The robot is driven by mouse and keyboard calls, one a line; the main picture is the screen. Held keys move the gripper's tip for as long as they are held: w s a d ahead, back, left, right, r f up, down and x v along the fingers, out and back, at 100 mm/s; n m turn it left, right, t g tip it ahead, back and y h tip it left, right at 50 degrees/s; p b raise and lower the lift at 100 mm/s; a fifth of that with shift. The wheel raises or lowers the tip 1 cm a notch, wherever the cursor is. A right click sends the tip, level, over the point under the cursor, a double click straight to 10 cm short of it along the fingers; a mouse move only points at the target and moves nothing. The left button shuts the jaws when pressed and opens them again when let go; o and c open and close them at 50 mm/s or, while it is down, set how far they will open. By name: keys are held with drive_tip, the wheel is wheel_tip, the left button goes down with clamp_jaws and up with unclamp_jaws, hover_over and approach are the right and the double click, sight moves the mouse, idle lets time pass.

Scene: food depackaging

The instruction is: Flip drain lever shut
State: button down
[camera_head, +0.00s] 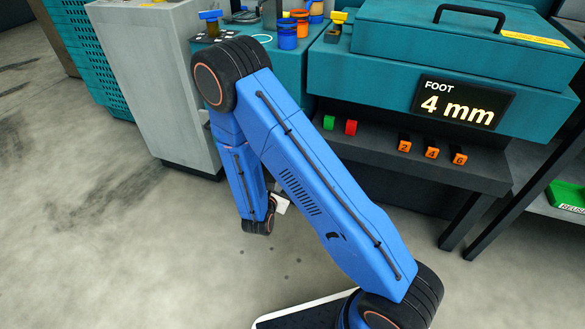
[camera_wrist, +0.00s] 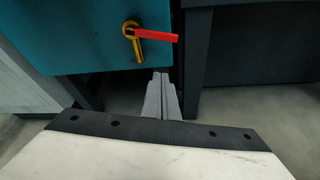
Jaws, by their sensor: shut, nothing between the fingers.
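The drain lever shows only in the wrist view: a red handle (camera_wrist: 157,37) on a yellow pivot piece (camera_wrist: 132,31), mounted on a teal panel (camera_wrist: 75,40). The red handle points right, roughly level, and reaches to the panel's right edge. A yellow part hangs down from the pivot. My gripper (camera_wrist: 161,76) is shut and empty, its grey fingertips just below the red handle in the picture. In the head view my blue arm hides most of the gripper, and the lever is not visible.
A dark upright post (camera_wrist: 196,60) stands right of the lever. In the head view, a teal machine has a "4 mm" display (camera_head: 457,102); below it a dark shelf (camera_head: 375,153) carries green and red buttons and orange numbered blocks. Open grey floor (camera_head: 90,230) lies left.

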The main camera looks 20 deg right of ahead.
drive_tip(key=w+d, duration=0.5)
drive_tip(key=w, duration=0.2)
drive_tip(key=shift+w+d+r, duration=0.25)
drive_tip(key=shift+d+r, duration=0.05)
drive_tip(key=shift+d, duration=0.05)
idle(0.6)
